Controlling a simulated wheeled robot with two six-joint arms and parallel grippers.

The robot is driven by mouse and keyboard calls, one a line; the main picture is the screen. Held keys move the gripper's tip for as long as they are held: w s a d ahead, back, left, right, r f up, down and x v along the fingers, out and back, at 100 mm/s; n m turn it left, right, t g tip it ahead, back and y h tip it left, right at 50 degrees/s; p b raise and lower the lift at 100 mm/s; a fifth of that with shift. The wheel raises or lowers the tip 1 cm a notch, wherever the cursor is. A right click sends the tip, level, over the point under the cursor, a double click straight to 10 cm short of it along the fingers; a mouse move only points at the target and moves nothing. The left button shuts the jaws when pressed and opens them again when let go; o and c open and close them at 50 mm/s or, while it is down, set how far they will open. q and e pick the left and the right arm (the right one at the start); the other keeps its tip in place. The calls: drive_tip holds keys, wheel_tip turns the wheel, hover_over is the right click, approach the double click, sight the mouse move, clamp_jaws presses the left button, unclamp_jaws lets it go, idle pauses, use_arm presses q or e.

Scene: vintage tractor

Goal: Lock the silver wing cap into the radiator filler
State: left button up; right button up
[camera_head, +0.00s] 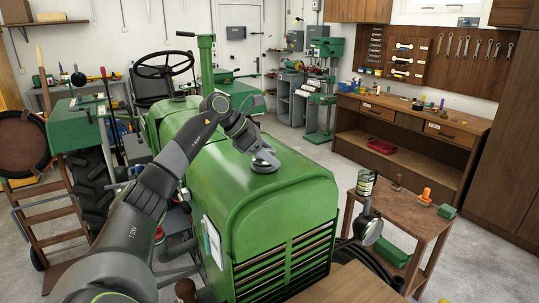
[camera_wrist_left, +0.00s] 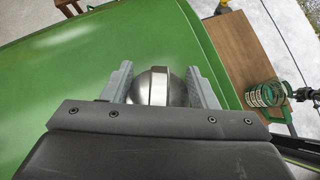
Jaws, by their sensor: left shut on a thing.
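The green tractor hood (camera_head: 277,190) fills the middle of the head view. My left gripper (camera_head: 263,156) is above its top, pointing down. The silver wing cap (camera_wrist_left: 157,86) shows in the left wrist view between the two grey fingers of the left gripper (camera_wrist_left: 160,88), which are shut on it. In the head view the cap (camera_head: 266,165) is a small silver disc at the hood's top surface, under the gripper. The radiator filler is hidden beneath the cap and gripper, so I cannot tell how the cap sits in it. My right gripper is not in view.
A headlamp (camera_head: 368,229) stands beside the hood's front right. A small wooden table (camera_head: 408,232) to the right holds a green-striped can (camera_head: 366,184) and an orange-handled object (camera_head: 425,196). The steering wheel (camera_head: 164,65) is behind the hood. A workbench (camera_head: 415,113) lines the back right.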

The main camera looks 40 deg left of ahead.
use_arm(q)
drive_tip(key=n, duration=0.1)
drive_tip(key=n+t+y, duration=0.1)
drive_tip(key=n+y, duration=0.1)
drive_tip(key=shift+a+f+n+t, duration=0.15)
drive_tip(key=shift+f+n+t, duration=0.1)
drive_tip(key=shift+n+t, duration=0.05)
drive_tip(key=o, duration=1.5)
drive_tip(key=shift+w+y, duration=0.1)
drive_tip(key=shift+y, duration=0.3)
drive_tip(key=shift+o, duration=0.2)
drive_tip(key=shift+a+r, duration=0.1)
drive_tip(key=shift+r, duration=0.05)
drive_tip(key=shift+s+a+r+b, duration=0.1)
drive_tip(key=shift+s+r+b, duration=0.15)
drive_tip(key=shift+b, duration=0.05)
drive_tip(key=b+v, duration=0.6)
drive_tip(key=v, duration=1)
drive_tip(key=shift+s+a+r, duration=0.15)
drive_tip(key=shift+s+r, duration=0.05)
drive_tip(key=shift+s, duration=0.05)
